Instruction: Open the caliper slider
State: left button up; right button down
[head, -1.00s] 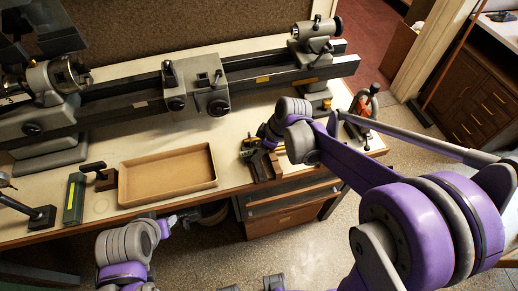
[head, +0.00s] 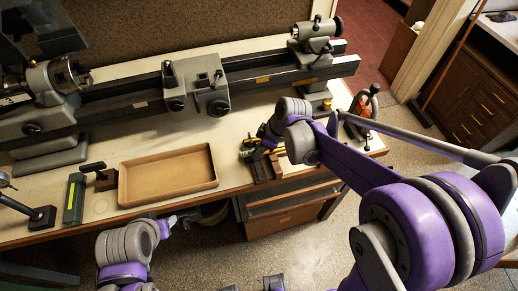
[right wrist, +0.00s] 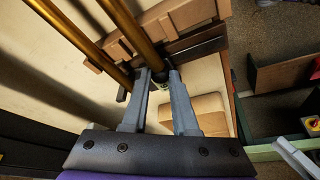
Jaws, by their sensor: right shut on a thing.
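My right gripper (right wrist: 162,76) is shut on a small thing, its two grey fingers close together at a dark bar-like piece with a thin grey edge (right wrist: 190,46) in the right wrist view. This may be the caliper and its slider, but the fingers hide much of it and I cannot tell its opening. In the head view my right wrist hides most of the spot, above brown wooden blocks (head: 264,169) near the bench's front edge. My left gripper (head: 184,218) is low, beside the bench's front edge; its finger gap is too small to read.
A lathe (head: 215,85) runs along the back of the bench. An empty tan tray (head: 168,197) lies left of the blocks, with a green box (head: 74,198) further left. Two brass rods (right wrist: 85,45) pass close by my right fingers. An orange-and-black tool (head: 364,108) stands to the right.

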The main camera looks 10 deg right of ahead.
dwell(0.8)
jog(key=shift+s, duration=1.55)
jog(key=shift+f, duration=0.1)
jog(key=c, duration=1)
grip_release()
jog(key=shift+c, duration=0.2)
jog(key=o, duration=0.4)
jog(key=shift+s, duration=0.2)
jog(key=shift+c, duration=0.2)
jog(key=shift+d, duration=0.1)
jog(key=shift+w, duration=0.1)
